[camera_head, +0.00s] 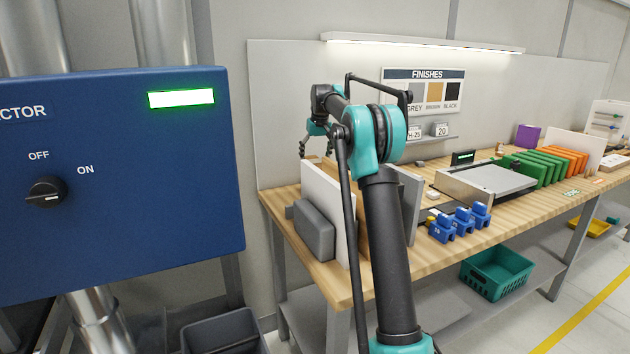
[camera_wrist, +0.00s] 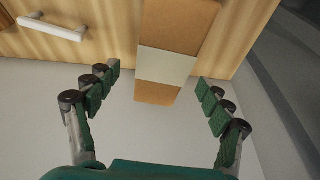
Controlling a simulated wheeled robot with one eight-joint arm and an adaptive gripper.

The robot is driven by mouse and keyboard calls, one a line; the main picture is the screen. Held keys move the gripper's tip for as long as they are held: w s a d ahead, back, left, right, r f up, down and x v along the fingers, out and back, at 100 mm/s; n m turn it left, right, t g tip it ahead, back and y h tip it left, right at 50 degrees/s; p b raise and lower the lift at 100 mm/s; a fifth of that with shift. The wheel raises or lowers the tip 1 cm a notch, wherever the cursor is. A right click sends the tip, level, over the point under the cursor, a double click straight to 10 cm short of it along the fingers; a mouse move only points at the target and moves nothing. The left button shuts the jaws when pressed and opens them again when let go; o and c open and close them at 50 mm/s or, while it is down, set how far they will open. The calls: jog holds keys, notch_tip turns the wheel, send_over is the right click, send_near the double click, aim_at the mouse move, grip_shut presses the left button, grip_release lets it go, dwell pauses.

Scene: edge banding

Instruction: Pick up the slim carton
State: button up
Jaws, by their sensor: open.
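A slim brown carton (camera_wrist: 182,25) with a pale band across it shows in the wrist view, at the top centre. Its lower end reaches past the wooden edge in that picture. My gripper (camera_wrist: 158,79) is open, with one finger on each side of the carton's lower end and visible gaps on both sides. Whether the fingertips are level with the carton in depth I cannot tell. In the head view my gripper (camera_head: 318,145) is small, above the left back part of the workbench, partly hidden by my arm. I cannot make out the carton there.
The wooden workbench (camera_head: 445,262) holds a white panel and grey block (camera_head: 312,230) at its left end. Blue clamp-like parts (camera_head: 463,222), a grey machine (camera_head: 484,185) and green and orange upright boards stand further right. A pale handle (camera_wrist: 52,27) lies left of the carton.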

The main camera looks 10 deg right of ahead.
jog(key=s+x, duration=0.1)
jog(key=x, duration=0.6)
jog(key=shift+f, duration=0.2)
jog(key=shift+f, duration=0.25)
dwell(0.4)
jog(key=c, duration=1.6)
jog(key=shift+o, duration=0.2)
jog(key=shift+r, duration=0.1)
notch_tip(320, 180, up, 20)
